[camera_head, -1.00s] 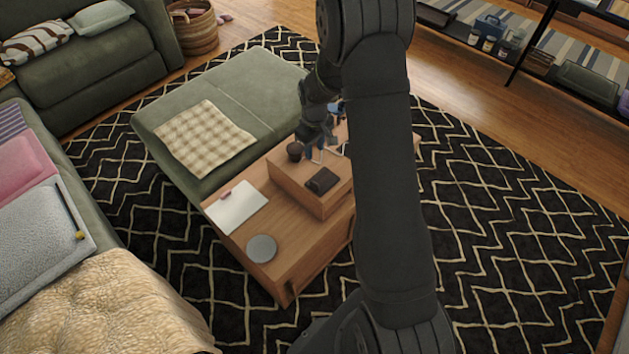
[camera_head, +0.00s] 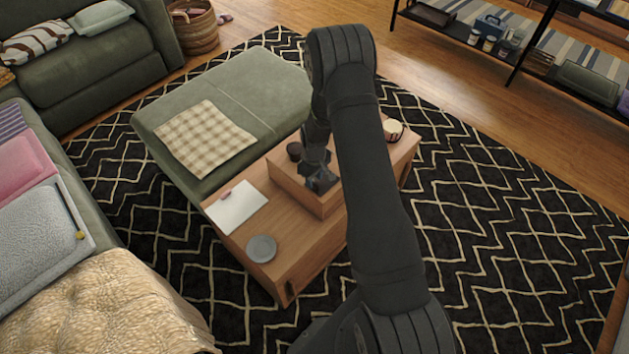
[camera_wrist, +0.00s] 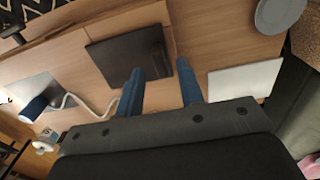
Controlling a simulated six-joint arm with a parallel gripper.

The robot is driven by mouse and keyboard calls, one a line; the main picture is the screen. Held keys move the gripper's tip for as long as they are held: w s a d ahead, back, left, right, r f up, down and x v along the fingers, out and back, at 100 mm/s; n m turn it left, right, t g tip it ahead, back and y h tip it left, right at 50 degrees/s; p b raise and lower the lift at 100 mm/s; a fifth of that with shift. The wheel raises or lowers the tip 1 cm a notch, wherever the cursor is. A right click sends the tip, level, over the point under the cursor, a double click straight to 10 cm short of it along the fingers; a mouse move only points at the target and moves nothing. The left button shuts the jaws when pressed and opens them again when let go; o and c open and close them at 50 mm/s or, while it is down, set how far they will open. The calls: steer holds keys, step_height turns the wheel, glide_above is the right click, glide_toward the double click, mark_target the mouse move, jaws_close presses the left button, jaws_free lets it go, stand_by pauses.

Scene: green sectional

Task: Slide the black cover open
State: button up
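The black cover (camera_wrist: 124,55) is a flat dark rectangle on the raised wooden box (camera_head: 277,181) of the coffee table. In the wrist view my gripper (camera_wrist: 157,80) has two blue fingers spread apart with a clear gap between them. The fingertips are over or beside the cover's lower right edge; I cannot tell whether they touch it. In the head view my gripper (camera_head: 319,184) is low over the box and hides most of the cover.
A white sheet or notebook (camera_head: 235,207) and a round grey disc (camera_head: 262,248) lie on the lower tabletop. In the wrist view a white cable (camera_wrist: 80,103) and a blue item (camera_wrist: 36,106) lie near the cover.

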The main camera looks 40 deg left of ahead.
steer(key=shift+f, duration=1)
jaws_close()
steer(key=w, duration=0.9)
jaws_free()
